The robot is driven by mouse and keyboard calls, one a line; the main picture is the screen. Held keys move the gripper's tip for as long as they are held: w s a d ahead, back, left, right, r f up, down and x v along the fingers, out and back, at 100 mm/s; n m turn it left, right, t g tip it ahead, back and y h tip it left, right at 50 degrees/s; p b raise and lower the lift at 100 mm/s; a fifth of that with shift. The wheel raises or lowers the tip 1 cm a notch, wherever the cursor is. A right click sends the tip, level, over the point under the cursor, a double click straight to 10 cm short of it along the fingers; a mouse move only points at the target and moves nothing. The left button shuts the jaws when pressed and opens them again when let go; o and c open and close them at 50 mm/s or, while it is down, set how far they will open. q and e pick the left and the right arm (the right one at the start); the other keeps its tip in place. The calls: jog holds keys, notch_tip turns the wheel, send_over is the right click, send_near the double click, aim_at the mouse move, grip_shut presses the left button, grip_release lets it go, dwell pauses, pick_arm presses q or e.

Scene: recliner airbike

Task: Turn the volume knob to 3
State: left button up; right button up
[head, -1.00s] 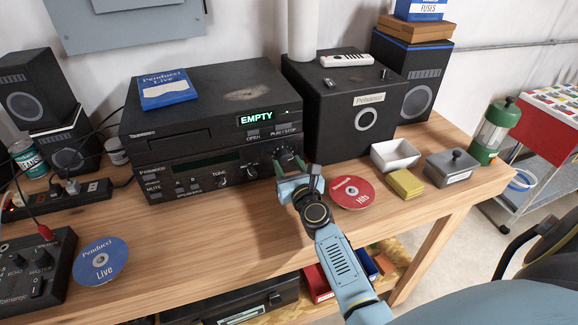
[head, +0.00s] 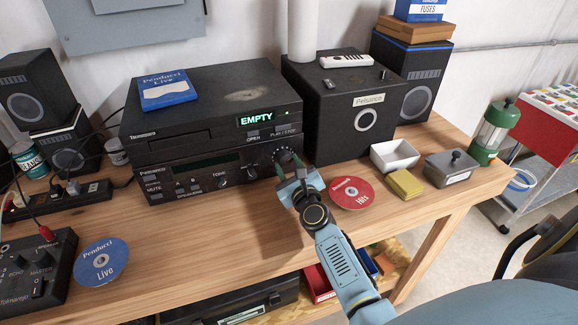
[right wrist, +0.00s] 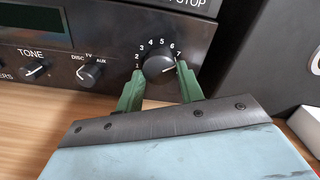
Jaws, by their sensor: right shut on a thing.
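The volume knob (right wrist: 158,65) is a round black dial on the lower front of the black stereo, with white numbers 1 to 7 arched around it. In the right wrist view its light pointer line seems to aim right, near the 7 side; the exact mark is hard to tell. In the head view the knob (head: 284,154) is partly covered by my right gripper (head: 288,165). Its green fingers stand on either side of the knob, shut on it, as the right wrist view (right wrist: 160,70) shows. My left gripper is not in view.
The tone knob (right wrist: 35,68) and a source selector (right wrist: 91,75) sit left of the volume knob. A black speaker box (head: 350,130) stands right of the stereo. A red disc (head: 352,193) lies on the wooden bench just right of my gripper.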

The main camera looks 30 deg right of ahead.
jog(key=n+p, duration=0.1)
jog(key=n, duration=0.4)
jog(key=shift+r+n, duration=0.1)
jog(key=shift+n, duration=0.3)
jog(key=n+p, duration=0.1)
jog(key=n, duration=0.4)
jog(key=n+p, duration=0.2)
jog(key=n, duration=0.3)
jog(key=shift+r+n, duration=0.1)
jog(key=shift+n, duration=0.3)
jog(key=n+p, duration=0.2)
jog(key=n, duration=0.3)
jog(key=o, duration=1)
jog(key=v, duration=1.3)
jog(key=shift+s+a, duration=0.1)
jog(key=shift+s, duration=0.1)
